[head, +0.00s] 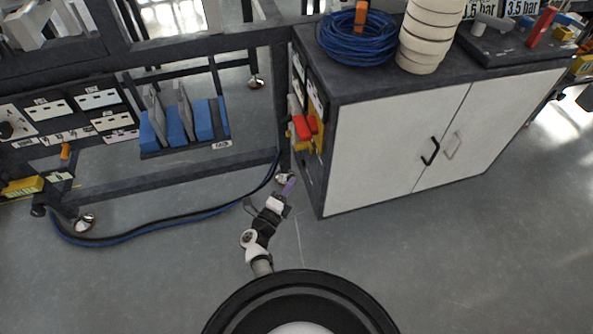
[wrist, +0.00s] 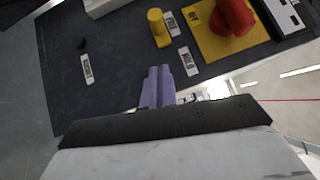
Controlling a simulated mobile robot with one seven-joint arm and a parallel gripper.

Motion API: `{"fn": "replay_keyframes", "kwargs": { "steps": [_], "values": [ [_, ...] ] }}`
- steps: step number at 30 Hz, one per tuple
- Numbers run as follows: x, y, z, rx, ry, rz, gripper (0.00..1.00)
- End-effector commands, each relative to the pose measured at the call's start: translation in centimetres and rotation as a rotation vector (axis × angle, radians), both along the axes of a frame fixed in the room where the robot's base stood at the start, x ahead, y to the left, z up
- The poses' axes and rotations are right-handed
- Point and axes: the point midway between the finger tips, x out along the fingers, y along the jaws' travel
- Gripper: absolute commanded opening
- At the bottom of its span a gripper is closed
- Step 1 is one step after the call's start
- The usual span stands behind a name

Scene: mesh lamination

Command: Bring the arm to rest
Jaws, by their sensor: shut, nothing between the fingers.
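My gripper (head: 289,187) is at the end of my arm in the head view, low in front of the left side of the white cabinet (head: 400,140). Its purple fingers (wrist: 157,88) show in the wrist view, closed together with nothing between them. They point toward a dark panel (wrist: 110,50) that carries a red knob (wrist: 232,17) on a yellow plate and a yellow knob (wrist: 158,27). The fingers look apart from the knobs. Whether they touch the panel cannot be told.
A blue and black hose (head: 150,240) runs along the floor left of my arm. A dark frame holds blue blocks (head: 205,120) at the left. A blue cable coil (head: 356,38) and a white stack (head: 428,30) stand on the cabinet. The floor at the right front is clear.

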Motion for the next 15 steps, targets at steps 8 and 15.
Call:
{"fn": "replay_keyframes", "kwargs": {
  "steps": [8, 15],
  "values": [
    [-2.7, 1.4, -0.4, 0.000, 0.000, -0.001, 0.00],
    [-2.9, 1.5, -0.5, 0.000, 0.000, -0.001, 0.00]
  ]
}}
